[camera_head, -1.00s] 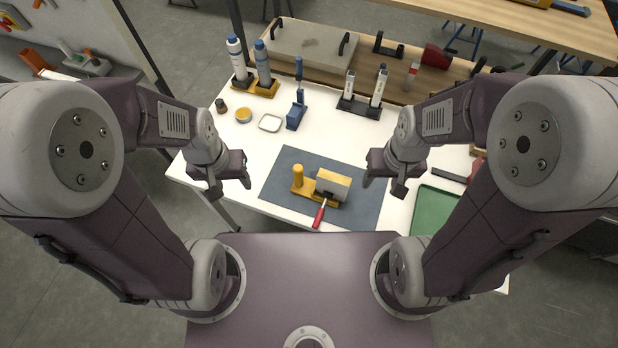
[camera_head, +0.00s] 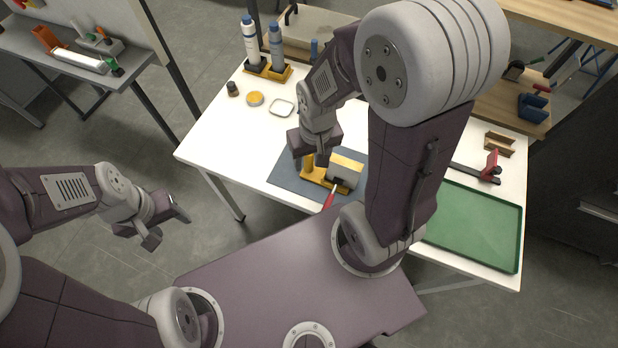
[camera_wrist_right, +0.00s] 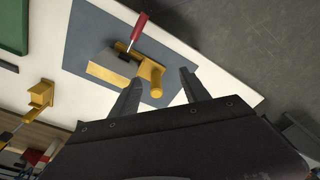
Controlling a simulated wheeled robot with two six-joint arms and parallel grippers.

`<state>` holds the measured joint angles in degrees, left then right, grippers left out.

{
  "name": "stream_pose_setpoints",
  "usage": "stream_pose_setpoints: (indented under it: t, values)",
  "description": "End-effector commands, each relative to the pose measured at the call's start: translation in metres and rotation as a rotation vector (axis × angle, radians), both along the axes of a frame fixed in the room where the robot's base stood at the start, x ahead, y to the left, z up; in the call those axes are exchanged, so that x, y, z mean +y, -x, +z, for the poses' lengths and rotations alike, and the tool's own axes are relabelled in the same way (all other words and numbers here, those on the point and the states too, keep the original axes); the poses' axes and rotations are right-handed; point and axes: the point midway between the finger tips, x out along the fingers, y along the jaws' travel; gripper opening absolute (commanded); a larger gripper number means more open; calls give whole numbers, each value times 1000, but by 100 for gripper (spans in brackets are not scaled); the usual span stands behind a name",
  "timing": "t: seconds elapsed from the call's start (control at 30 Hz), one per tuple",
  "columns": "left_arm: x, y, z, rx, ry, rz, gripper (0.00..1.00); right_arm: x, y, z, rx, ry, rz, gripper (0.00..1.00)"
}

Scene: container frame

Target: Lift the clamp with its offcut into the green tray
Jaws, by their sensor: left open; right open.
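The clamp (camera_head: 327,176) has a yellow base, a yellow upright post and a red handle, and it lies on the dark grey mat (camera_head: 288,182). The block-shaped offcut (camera_head: 346,169) sits in it; both also show in the right wrist view, the clamp (camera_wrist_right: 155,76) beside the offcut (camera_wrist_right: 108,73). My right gripper (camera_head: 308,154) is open above the yellow post; in its wrist view the post lies between the fingers (camera_wrist_right: 160,79), and contact is unclear. My left gripper (camera_head: 168,229) is open and empty, off the table's left side. The green tray (camera_head: 470,222) looks empty at the table's right.
A black bar with a red end (camera_head: 490,168) lies behind the tray, near a brown bracket (camera_head: 499,143). Two bottles (camera_head: 263,46), a yellow tin (camera_head: 255,99) and a small white dish (camera_head: 281,107) stand at the back left. My right arm hides the back middle of the table.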

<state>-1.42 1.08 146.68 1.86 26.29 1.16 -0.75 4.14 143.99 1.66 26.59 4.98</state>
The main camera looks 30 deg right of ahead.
Motion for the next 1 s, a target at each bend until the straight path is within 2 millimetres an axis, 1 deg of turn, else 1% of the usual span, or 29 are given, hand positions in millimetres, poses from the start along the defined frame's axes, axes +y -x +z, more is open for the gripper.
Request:
stream_pose_setpoints:
  t: [0.03,0.13,0.17,0.3,0.4,0.5,0.67,0.73,0.8,0.9,1.0]
  values:
    - [0,0,-21,0,0,0,54,-1,-4,-23,6,-1,-26,54]
    - [0,0,-42,0,0,0,54,-6,-19,-51,24,-6,-128,54]
    - [0,0,-44,0,0,0,54,-8,-25,-57,32,-8,-171,54]
    - [0,0,-38,0,0,0,54,-19,-50,-68,62,-12,-364,54]
    - [0,0,-32,-1,0,0,54,-26,-63,-74,78,-13,-476,54]
    - [0,0,-29,-1,0,0,54,-30,-72,-79,89,-13,-555,54]
    - [0,0,-29,0,0,0,54,-32,-76,-84,94,-13,-593,54]
    - [0,0,-29,0,0,0,54,-32,-75,-91,97,-13,-592,54]
    - [0,0,-29,0,0,0,54,-32,-74,-103,99,-12,-591,54]
    - [0,0,-29,0,0,0,54,-32,-75,-117,96,-13,-591,54]
    - [0,0,-29,0,0,0,54,-33,-75,-122,94,-13,-590,54]
